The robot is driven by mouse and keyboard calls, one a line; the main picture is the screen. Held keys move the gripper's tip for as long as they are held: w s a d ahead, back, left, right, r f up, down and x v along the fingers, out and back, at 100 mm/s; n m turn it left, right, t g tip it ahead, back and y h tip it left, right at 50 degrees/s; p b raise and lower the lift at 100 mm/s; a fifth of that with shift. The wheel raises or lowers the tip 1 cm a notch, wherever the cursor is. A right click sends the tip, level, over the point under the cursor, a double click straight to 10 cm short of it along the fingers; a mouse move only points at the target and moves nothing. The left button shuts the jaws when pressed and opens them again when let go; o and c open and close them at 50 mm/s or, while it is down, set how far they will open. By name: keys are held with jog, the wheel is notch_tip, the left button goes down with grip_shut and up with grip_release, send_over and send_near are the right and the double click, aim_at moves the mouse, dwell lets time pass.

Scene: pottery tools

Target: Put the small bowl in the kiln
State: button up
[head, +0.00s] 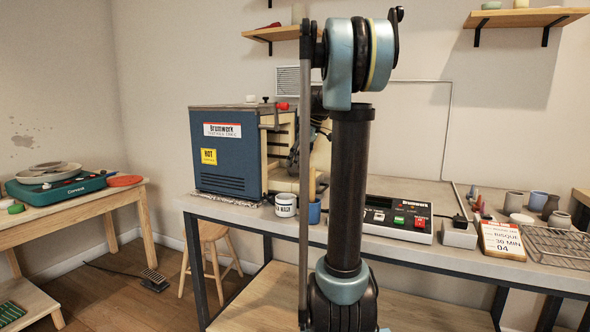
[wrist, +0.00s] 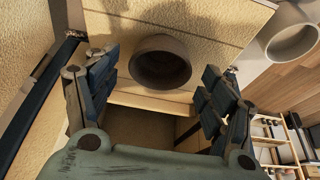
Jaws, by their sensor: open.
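The kiln (head: 228,172) is a blue box with a yellow label on the bench in the head view, its cream-lined front side partly hidden behind my arm. In the wrist view, a small brown bowl (wrist: 160,62) with a dark hollow rests against the cream brick surface of the kiln (wrist: 205,22). My gripper (wrist: 160,72) is open, with one finger on each side of the bowl. Gaps show between the fingers and the bowl. In the head view my gripper is mostly hidden behind my arm, near the kiln's open side, and the bowl cannot be made out.
A white labelled jar (head: 286,205) and a blue cup (head: 314,212) stand at the bench's front edge. A controller box (head: 397,219) lies to the right, with several pots and a wire rack (head: 558,244) beyond. A wooden stool (head: 213,240) stands below the kiln.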

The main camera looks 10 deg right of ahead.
jog(key=v, duration=0.8)
jog(key=shift+r, duration=0.4)
jog(key=shift+s+d, duration=0.1)
